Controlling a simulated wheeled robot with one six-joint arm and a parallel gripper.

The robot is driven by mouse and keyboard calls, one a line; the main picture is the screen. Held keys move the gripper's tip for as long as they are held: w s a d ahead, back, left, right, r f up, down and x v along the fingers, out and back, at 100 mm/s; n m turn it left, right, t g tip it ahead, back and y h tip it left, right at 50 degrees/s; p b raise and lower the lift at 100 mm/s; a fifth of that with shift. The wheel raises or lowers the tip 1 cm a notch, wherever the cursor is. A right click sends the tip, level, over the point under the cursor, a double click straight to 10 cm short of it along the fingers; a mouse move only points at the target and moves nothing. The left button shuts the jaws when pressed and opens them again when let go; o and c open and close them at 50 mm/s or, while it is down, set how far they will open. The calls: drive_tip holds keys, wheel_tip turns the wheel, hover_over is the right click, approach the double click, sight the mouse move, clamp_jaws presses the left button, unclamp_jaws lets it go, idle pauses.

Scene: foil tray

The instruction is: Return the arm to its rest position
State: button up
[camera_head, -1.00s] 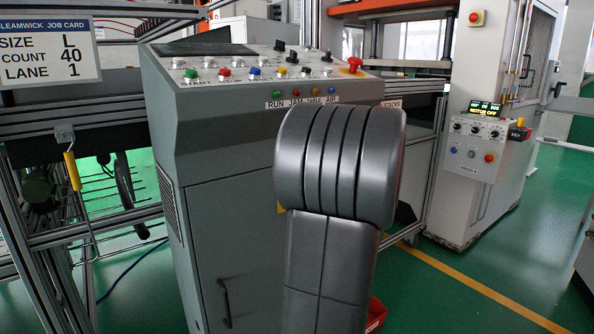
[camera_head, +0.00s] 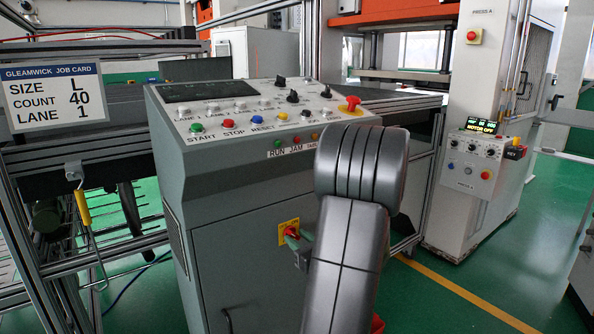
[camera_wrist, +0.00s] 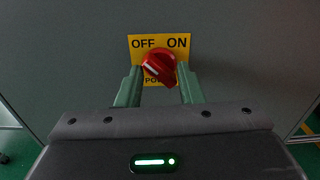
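My gripper (camera_wrist: 160,72) shows two green fingers in the wrist view, spread apart with the red rotary knob (camera_wrist: 158,66) between their tips. Gaps show beside the knob; I cannot tell how deep the tips reach around it. In the head view my dark arm stands before the grey console (camera_head: 245,262). One green finger of my gripper (camera_head: 293,238) shows beside the yellow plate (camera_head: 283,227); the rest is hidden behind my arm.
The console top carries coloured buttons and a red mushroom button (camera_head: 349,104). A job card (camera_head: 52,96) hangs on the frame at left. At right a white press cabinet (camera_head: 470,165) has a display reading MOTOR OFF. Green floor (camera_head: 450,305) is open at lower right.

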drive_tip(key=shift+m+p, duration=0.7)
drive_tip(key=shift+p, duration=0.05)
drive_tip(key=shift+s+a, duration=0.1)
